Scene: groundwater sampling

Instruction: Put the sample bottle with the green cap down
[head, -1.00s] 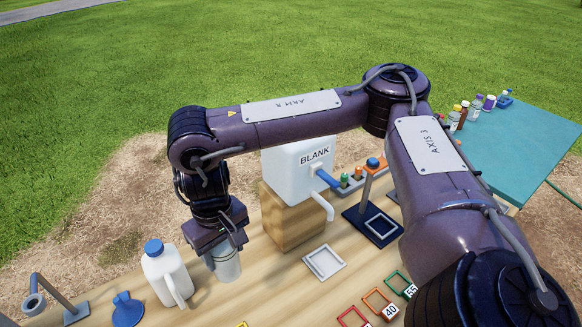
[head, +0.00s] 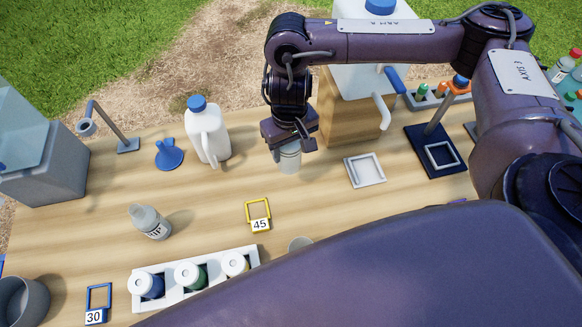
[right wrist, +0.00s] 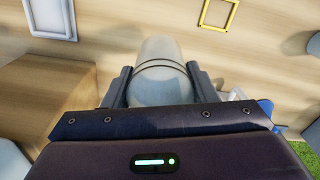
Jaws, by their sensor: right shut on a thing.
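My right gripper (head: 290,142) points down and is shut on a pale, translucent container (head: 289,160), between the white jug and the wooden block. In the right wrist view the gripper (right wrist: 160,80) has one finger on each side of the container (right wrist: 160,58), which has dark lines around it. I see no green cap on it; the gripper hides part of it. I cannot tell whether its base touches the table. My left gripper is not in view.
A white jug (head: 212,145) stands left of the gripper and a wooden block (head: 345,118) right of it. A white square frame (head: 366,170) and yellow frame (head: 251,214) lie in front. A squeeze bottle (head: 150,222) and white rack (head: 210,293) stand nearer. Bare wood lies between.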

